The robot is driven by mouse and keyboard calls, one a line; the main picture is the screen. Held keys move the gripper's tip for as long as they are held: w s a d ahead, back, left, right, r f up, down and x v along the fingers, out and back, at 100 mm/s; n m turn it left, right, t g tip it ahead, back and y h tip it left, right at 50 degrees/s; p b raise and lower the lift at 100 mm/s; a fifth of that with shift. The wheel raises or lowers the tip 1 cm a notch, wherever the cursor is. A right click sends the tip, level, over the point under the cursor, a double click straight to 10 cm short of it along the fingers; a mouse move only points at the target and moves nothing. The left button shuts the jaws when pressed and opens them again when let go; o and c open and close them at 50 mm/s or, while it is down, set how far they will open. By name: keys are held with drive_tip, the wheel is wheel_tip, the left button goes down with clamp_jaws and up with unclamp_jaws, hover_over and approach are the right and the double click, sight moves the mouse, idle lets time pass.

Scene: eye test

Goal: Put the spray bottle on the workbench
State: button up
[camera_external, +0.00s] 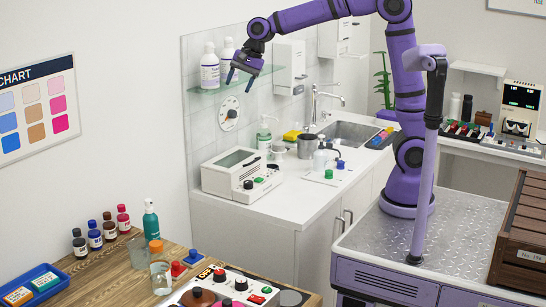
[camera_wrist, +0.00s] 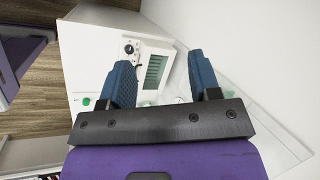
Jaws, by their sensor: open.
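A teal bottle with a narrow top (camera_external: 151,222), which looks like the spray bottle, stands upright at the back of a wooden-topped table (camera_external: 118,281) at the lower left. I cannot tell for sure whether this table or the white counter (camera_external: 290,197) is the workbench. My gripper (camera_external: 240,82) is open and empty, pointing down by the glass shelf (camera_external: 203,90), well above and to the right of the teal bottle. In the wrist view my two blue fingers (camera_wrist: 160,60) are apart with nothing gripped. The teal bottle is not visible there.
White bottles, one at the front (camera_external: 210,68), stand on the shelf close to my gripper. A white instrument (camera_external: 240,172) and a green pump bottle (camera_external: 264,133) are on the counter. Small bottles (camera_external: 95,236), a glass (camera_external: 160,277), a blue tray (camera_external: 38,284) and a control box (camera_external: 215,291) crowd the table.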

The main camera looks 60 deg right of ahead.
drive_tip(key=s+d+r+n+t+h, duration=0.1)
drive_tip(key=s+d+n, duration=0.2)
drive_tip(key=s+d, duration=0.4)
drive_tip(key=s+d+r+n, duration=0.2)
drive_tip(key=s+d+n, duration=0.1)
drive_tip(key=s+d, duration=0.4)
drive_tip(key=s+d+f+n+h, duration=0.1)
drive_tip(key=s+d+f+n, duration=0.2)
drive_tip(key=s, duration=0.5)
drive_tip(key=s+d+f+n+t+h, duration=0.1)
drive_tip(key=s+d+f+n, duration=0.2)
drive_tip(key=s, duration=0.6)
drive_tip(key=shift+d+h, duration=0.3)
drive_tip(key=shift+d, duration=0.6)
drive_tip(key=shift+w, duration=0.1)
